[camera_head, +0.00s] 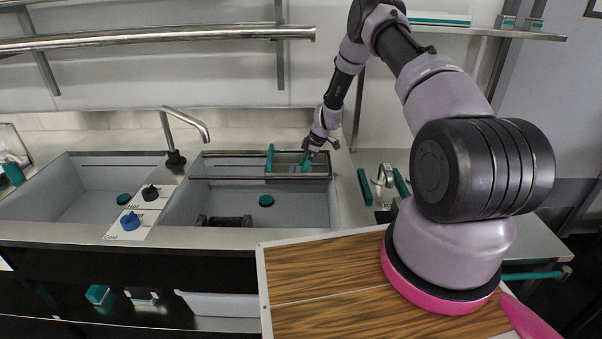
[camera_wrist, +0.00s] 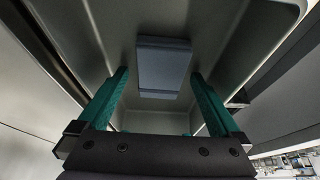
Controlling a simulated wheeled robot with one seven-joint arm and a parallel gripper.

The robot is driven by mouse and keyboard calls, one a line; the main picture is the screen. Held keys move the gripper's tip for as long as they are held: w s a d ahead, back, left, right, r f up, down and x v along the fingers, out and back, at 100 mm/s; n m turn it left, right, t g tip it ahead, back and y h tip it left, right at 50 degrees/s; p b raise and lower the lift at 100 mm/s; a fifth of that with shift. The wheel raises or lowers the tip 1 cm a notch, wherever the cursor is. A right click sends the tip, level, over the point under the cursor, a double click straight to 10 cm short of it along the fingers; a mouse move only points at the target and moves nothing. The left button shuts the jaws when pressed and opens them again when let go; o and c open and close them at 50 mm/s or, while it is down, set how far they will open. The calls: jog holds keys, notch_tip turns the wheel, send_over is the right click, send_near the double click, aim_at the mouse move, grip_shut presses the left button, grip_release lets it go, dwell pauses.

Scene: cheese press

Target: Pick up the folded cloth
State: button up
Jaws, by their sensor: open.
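The folded cloth (camera_wrist: 163,65) is a blue-grey flat block, seen in the wrist view on the floor of a grey tray (camera_wrist: 228,35). In the head view the small tray (camera_head: 299,178) sits across the right sink's back part, and a blue-grey patch in it is probably the cloth. My gripper (camera_head: 288,158) is over this tray with its teal fingers wide apart. In the wrist view my gripper (camera_wrist: 160,76) is open and empty, one finger on each side of the cloth's line. The cloth lies beyond the fingertips; the remaining distance is hard to judge.
The tray's walls rise close around the fingers. A tap (camera_head: 187,125) stands left of the right sink (camera_head: 225,205). A dark object (camera_head: 223,221) and a teal drain (camera_head: 266,201) lie in this sink. Teal-handled items (camera_head: 365,187) are right of it. A wooden board (camera_head: 320,275) is in front.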

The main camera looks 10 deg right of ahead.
jog(key=c, duration=1.4)
jog(key=shift+r, duration=0.1)
